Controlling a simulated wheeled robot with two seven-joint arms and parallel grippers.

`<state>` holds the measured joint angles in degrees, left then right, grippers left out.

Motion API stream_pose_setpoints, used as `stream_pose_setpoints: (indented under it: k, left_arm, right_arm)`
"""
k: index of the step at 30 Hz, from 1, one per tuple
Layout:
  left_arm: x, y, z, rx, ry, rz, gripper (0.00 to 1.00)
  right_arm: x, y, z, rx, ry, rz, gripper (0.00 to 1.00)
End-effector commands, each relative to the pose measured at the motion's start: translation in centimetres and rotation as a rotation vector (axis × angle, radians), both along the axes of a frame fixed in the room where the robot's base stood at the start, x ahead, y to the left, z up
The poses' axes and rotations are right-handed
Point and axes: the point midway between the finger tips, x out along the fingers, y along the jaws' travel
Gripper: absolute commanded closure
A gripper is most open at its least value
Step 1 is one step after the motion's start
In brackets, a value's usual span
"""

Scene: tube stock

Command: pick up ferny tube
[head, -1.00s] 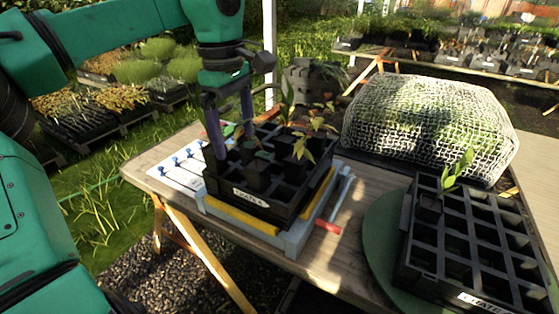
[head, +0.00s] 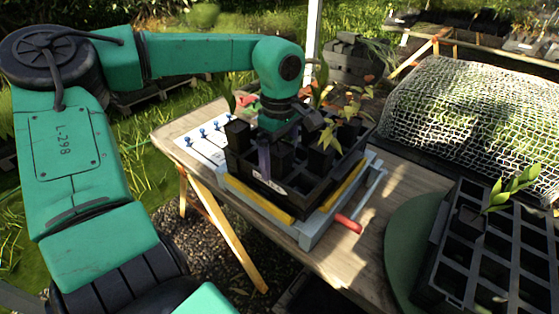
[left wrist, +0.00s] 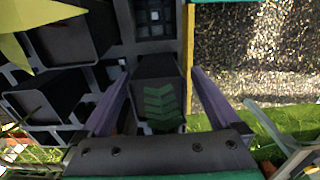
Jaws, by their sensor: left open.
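The ferny tube (left wrist: 160,103) is a black square tube with a green, feathery fern leaf. In the left wrist view it is between the two purple fingers of my left gripper (left wrist: 161,76), which is open with a finger on either side. In the head view, my left gripper (head: 272,152) reaches down into the front left part of a black crate (head: 270,197). The arm and wrist hide the ferny tube there, and I cannot tell whether the fingers touch it. My right gripper is not in view.
Other black tubes (head: 237,134), some with leafy plants (head: 330,132), stand close by in the crate. It sits on a grey and yellow tray (head: 258,200) on a wooden table (head: 345,262). A second black crate (head: 455,262) and a netted mound (head: 470,110) are at right.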

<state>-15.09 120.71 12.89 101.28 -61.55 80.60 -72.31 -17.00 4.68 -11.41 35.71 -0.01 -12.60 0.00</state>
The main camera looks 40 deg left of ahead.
Motion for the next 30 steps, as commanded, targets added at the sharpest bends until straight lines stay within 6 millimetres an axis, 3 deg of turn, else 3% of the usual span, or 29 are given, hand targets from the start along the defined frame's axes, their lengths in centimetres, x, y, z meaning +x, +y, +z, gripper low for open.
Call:
stream_pose_setpoints:
  k: [7,8,12,15,25,30]
  left_arm:
    - [0.0,0.0,-0.8,-0.001,0.001,0.000,0.03]
    - [0.0,0.0,-0.8,-0.001,0.001,0.000,0.12]
    - [-0.1,0.0,-0.8,0.000,0.003,0.000,0.65]
    - [-0.1,0.0,-0.8,0.000,0.004,0.000,1.00]
    - [-0.1,0.0,-0.7,0.001,0.004,0.001,1.00]
    - [0.0,0.1,1.0,0.002,0.000,0.001,1.00]
  right_arm:
    - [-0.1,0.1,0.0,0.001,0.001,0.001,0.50]
    - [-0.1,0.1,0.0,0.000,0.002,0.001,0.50]
    - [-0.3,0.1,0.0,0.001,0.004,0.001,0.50]
    - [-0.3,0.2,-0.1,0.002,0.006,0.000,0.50]
    - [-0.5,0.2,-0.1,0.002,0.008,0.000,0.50]
    - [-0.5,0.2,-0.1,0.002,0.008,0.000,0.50]
